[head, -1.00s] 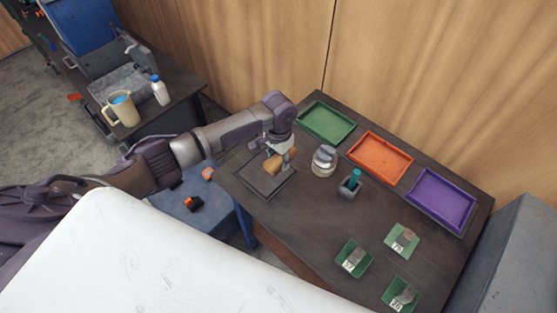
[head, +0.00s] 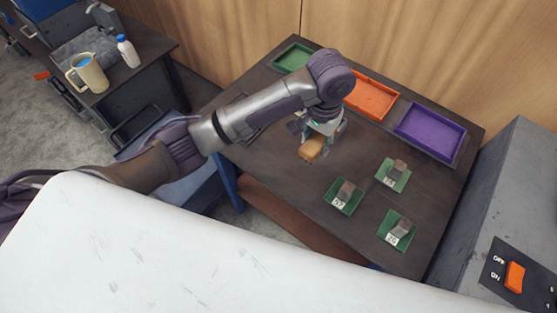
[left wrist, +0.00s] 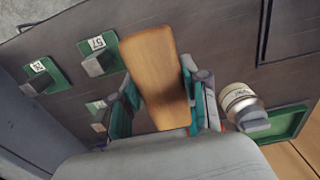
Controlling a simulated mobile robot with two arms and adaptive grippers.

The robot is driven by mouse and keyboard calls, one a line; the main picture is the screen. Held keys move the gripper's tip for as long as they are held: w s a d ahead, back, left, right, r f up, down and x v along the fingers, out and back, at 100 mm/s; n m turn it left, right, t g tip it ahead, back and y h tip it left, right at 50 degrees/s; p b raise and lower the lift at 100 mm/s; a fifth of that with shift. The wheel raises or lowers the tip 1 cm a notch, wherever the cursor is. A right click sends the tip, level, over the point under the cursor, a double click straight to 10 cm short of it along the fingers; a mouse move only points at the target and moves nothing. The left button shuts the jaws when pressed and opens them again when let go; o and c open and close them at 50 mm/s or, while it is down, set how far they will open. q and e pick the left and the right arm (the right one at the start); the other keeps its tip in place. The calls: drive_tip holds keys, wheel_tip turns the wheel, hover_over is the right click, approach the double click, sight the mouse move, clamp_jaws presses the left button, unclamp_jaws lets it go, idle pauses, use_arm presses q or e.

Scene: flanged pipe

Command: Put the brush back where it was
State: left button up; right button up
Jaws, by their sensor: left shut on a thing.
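The brush (head: 312,149) has a tan wooden body. My left gripper (head: 320,137) is shut on it and points down over the dark table (head: 285,205), left of the small green trays. In the left wrist view the brush (left wrist: 152,62) lies long between the teal-padded fingers (left wrist: 160,98). Its bristles do not show. In the left wrist view a dark outlined square mat (left wrist: 292,28) lies flat at the upper right; in the head view my arm covers most of it. My right gripper is not in view.
Small green trays with grey blocks (head: 345,192) stand on the right. A jar (left wrist: 240,103) is beside the gripper. Green (head: 292,57), orange (head: 371,97) and purple (head: 430,132) trays line the back. A grey machine with an orange switch (head: 514,277) stands right.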

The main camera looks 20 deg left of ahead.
use_arm(q)
drive_tip(key=w+a+f+p, duration=0.1)
drive_tip(key=a+f, duration=0.1)
drive_tip(key=a, duration=0.1)
drive_tip(key=w+a+f+p, duration=0.1)
drive_tip(key=a+f, duration=0.1)
drive_tip(key=a, duration=0.2)
drive_tip(key=w+a+f+p, duration=0.1)
drive_tip(key=a+f, duration=0.1)
drive_tip(key=a, duration=0.2)
drive_tip(key=shift+w+f, duration=0.15)
drive_tip(key=shift+f, duration=0.45)
wheel_tip(320, 180, down, 3)
drive_tip(key=shift+f+p, duration=0.1)
drive_tip(key=shift+p, duration=0.45)
drive_tip(key=shift+f, duration=0.25)
drive_tip(key=shift+f, duration=0.15)
drive_tip(key=o, duration=1.1)
wheel_tip(320, 180, up, 12)
drive_tip(key=b, duration=0.2)
drive_tip(key=shift+r, duration=0.2)
